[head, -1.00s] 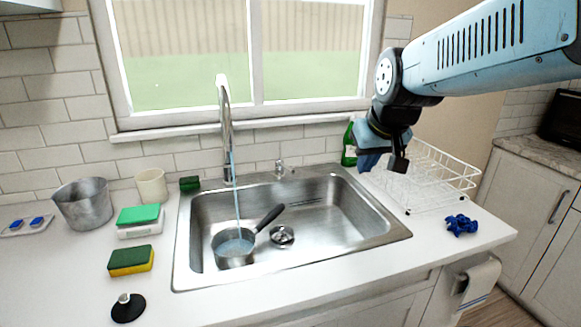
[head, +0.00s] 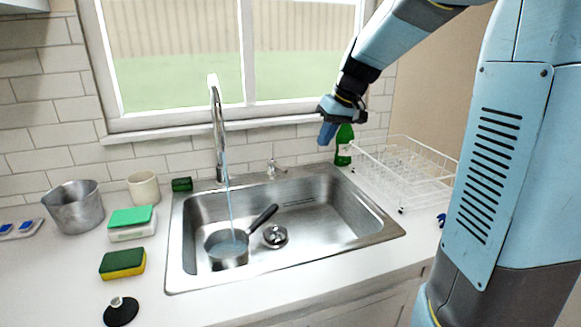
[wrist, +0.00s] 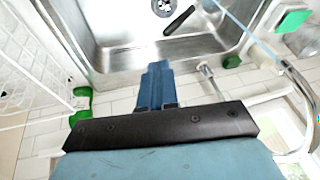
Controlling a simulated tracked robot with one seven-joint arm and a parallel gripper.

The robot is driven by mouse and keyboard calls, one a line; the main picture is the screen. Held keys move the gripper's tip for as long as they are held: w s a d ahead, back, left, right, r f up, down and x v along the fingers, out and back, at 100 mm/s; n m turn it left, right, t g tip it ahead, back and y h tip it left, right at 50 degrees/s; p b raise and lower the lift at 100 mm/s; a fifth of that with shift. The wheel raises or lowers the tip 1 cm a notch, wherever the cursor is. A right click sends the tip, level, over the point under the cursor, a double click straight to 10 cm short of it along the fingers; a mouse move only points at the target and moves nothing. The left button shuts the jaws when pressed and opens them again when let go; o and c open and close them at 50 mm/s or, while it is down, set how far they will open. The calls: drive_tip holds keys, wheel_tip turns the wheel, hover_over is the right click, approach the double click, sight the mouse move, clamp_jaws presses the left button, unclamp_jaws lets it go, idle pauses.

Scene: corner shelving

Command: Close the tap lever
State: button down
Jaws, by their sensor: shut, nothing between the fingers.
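The tap spout (head: 217,125) is a tall curved chrome pipe behind the sink, and water (head: 229,205) runs from it into a saucepan (head: 228,254). The small chrome tap lever (head: 275,168) stands on the sink's back rim, right of the spout. It also shows in the wrist view (wrist: 208,76), just right of the fingertips. My gripper (head: 327,136) is shut and empty, pointing down in front of the window wall, above and right of the lever and apart from it. Its blue fingers show together in the wrist view (wrist: 154,85).
The steel sink (head: 350,225) has a drain strainer (head: 275,236). A green bottle (head: 343,146) stands below and right of my gripper, beside a white dish rack (head: 410,172). A green scrubber (head: 181,184) lies left of the spout. Sponges and pots stand on the left counter.

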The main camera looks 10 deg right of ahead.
sight(278, 166)
drive_tip(key=w+d+f+n+y, duration=0.1)
drive_tip(key=w+d+f+y, duration=0.1)
drive_tip(key=w+f, duration=0.6)
drive_tip(key=w+d+f+n+y, duration=0.1)
drive_tip(key=w+d+f+y, duration=0.15)
drive_tip(key=w, duration=0.85)
drive_tip(key=s+a+r+x, duration=0.1)
drive_tip(key=a+x, duration=0.1)
drive_tip(key=x, duration=1)
drive_tip(key=shift+s, duration=0.2)
drive_tip(key=shift+r+h, duration=0.15)
drive_tip(key=shift+h, duration=0.1)
